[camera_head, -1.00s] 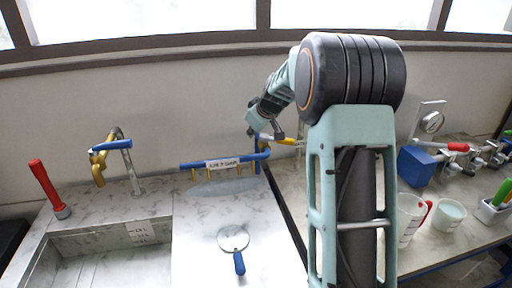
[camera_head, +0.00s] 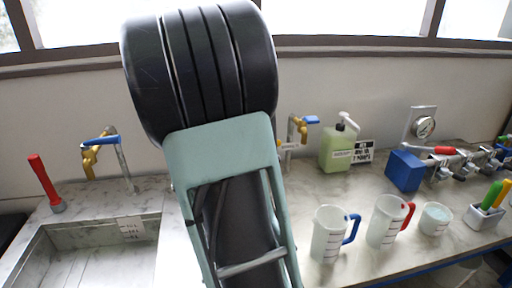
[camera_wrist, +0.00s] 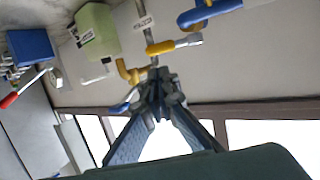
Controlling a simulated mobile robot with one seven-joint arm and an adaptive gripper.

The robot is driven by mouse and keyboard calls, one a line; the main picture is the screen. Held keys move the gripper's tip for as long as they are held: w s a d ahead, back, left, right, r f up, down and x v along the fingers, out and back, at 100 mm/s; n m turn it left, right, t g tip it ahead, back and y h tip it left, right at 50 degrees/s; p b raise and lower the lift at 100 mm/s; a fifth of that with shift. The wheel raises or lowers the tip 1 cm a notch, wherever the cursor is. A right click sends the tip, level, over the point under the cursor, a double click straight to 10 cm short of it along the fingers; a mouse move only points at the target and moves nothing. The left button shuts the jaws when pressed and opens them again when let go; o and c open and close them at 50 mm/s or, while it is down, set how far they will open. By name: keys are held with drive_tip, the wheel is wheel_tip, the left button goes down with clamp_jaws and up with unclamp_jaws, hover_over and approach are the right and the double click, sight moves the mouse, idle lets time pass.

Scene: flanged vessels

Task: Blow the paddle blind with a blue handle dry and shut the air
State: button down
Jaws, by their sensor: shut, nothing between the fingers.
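The paddle blind with the blue handle is hidden in the head view behind my arm. The blue air pipe (camera_wrist: 210,12) shows at the top of the wrist view. A valve lever with a yellow grip (camera_wrist: 172,46) and silver end lies beside a small label on the wall. My gripper (camera_wrist: 160,84) is shut and empty, a little below the yellow lever in the picture. I cannot tell whether it touches anything. A brass tap (camera_wrist: 130,72) with a blue handle is just left of my fingertips; it also shows in the head view (camera_head: 291,130).
A green pump bottle (camera_head: 338,148), two jugs (camera_head: 328,235) (camera_head: 385,222) and a cup (camera_head: 434,219) stand on the right bench. A blue box (camera_head: 405,171) with red-handled fittings is farther right. The sink (camera_head: 90,240) and a red-handled tool (camera_head: 45,182) are at left.

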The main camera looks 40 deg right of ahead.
drive_tip(key=p+x, duration=0.1)
drive_tip(key=x, duration=1.3)
drive_tip(key=shift+d+f, duration=0.15)
drive_tip(key=shift+f, duration=0.05)
drive_tip(key=shift+s+r+t+y+b, duration=0.15)
drive_tip(key=shift+t+y+b, duration=0.15)
drive_tip(key=shift+b, duration=0.15)
